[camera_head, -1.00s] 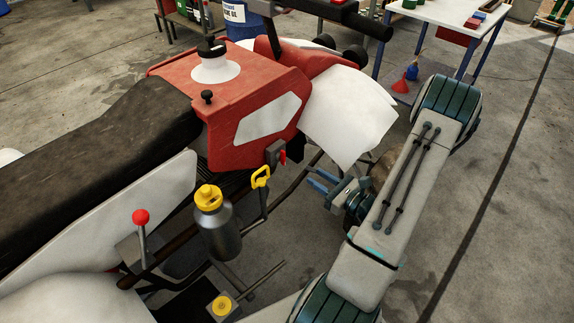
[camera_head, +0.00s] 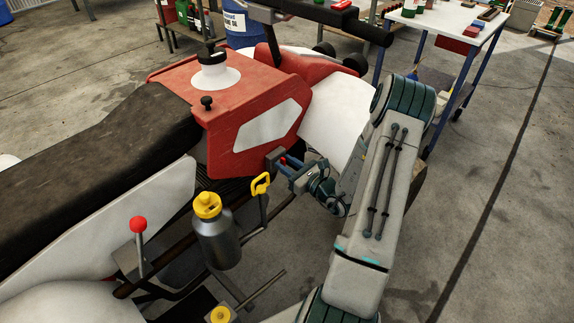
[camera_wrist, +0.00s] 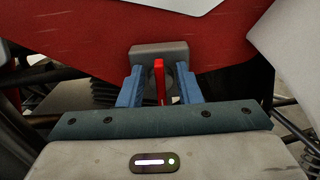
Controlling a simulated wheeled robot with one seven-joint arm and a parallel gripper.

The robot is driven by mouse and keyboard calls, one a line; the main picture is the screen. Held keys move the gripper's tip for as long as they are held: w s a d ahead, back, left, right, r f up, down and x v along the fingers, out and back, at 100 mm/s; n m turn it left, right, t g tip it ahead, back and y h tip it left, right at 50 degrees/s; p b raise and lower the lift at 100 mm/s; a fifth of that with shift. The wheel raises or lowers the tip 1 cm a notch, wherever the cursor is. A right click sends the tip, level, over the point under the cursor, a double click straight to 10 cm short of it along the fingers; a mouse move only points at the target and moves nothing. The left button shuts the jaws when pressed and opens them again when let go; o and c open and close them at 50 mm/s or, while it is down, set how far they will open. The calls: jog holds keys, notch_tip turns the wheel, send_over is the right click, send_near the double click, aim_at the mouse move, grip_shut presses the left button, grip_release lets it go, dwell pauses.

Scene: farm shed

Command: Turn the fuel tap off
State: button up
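The fuel tap is a red lever (camera_wrist: 160,82) on a grey block (camera_wrist: 160,52) at the lower edge of the red tank (camera_head: 250,110). In the wrist view the lever stands upright in the picture, in front of a round grey part. My gripper (camera_wrist: 160,88) is open, with one blue finger on each side of the lever and a gap on both sides. In the head view my gripper (camera_head: 283,163) reaches the tap from the right, and its fingers partly hide the block and lever.
A yellow-handled rod (camera_head: 260,185) stands just left of my gripper. A grey bottle with a yellow cap (camera_head: 207,205) and a red-knobbed lever (camera_head: 138,225) are further left. A work table (camera_head: 440,14) stands behind.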

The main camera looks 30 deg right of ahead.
jog(key=c, duration=0.6)
jog(key=shift+c, duration=0.2)
jog(key=shift+f+n, duration=0.1)
jog(key=shift+n, duration=0.2)
jog(key=n+b, duration=0.5)
jog(key=b, duration=0.2)
jog(key=a+f+n+b, duration=0.1)
jog(key=n+b, duration=0.5)
jog(key=b, duration=0.2)
jog(key=n+b, duration=0.6)
jog(key=b, duration=0.1)
jog(key=shift+s+a+f+b, duration=0.15)
jog(key=shift+s+f+b, duration=0.1)
jog(key=shift+f+b, duration=0.1)
jog(key=shift+r+n, duration=0.2)
jog(key=shift+n, duration=0.1)
